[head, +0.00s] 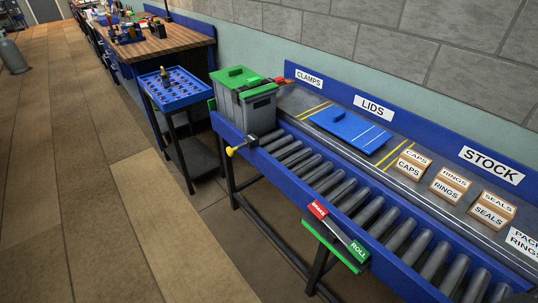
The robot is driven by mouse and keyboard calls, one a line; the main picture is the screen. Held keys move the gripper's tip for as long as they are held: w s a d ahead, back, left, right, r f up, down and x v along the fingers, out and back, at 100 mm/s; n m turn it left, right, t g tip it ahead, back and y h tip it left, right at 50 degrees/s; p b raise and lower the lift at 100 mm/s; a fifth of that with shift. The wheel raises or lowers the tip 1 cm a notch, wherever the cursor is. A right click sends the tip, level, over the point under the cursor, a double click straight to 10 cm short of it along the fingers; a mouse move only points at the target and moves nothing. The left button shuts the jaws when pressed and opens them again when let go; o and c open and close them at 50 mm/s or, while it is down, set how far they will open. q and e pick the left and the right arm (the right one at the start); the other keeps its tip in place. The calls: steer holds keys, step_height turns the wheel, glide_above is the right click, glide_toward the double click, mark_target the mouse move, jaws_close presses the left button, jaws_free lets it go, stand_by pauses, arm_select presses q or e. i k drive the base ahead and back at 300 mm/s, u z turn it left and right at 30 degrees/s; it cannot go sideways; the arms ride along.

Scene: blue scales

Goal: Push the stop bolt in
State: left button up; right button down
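The stop bolt, with its yellow knob (230,152), sits at the front left of the roller conveyor (320,176). Its knob sticks out from the blue side rail on the near side, with a dark shaft and block behind it. How far the bolt reaches across the rollers is too small to tell. A grey bin with a green lid (236,76) stands at the conveyor's left end, just behind the bolt. Neither of my grippers is in view.
A brake and roll lever plate (338,230) hangs on the front rail. A blue lid (348,130) and several labelled boxes, including caps (410,167), lie on the shelf behind. A blue tray stand (175,92) is at left. The floor in front is clear.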

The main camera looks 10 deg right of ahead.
mark_target(230, 150)
steer(key=z, duration=0.15)
steer(key=k, duration=0.9)
steer(key=u, duration=0.95)
steer(key=i, duration=0.5)
steer(key=u, duration=0.1)
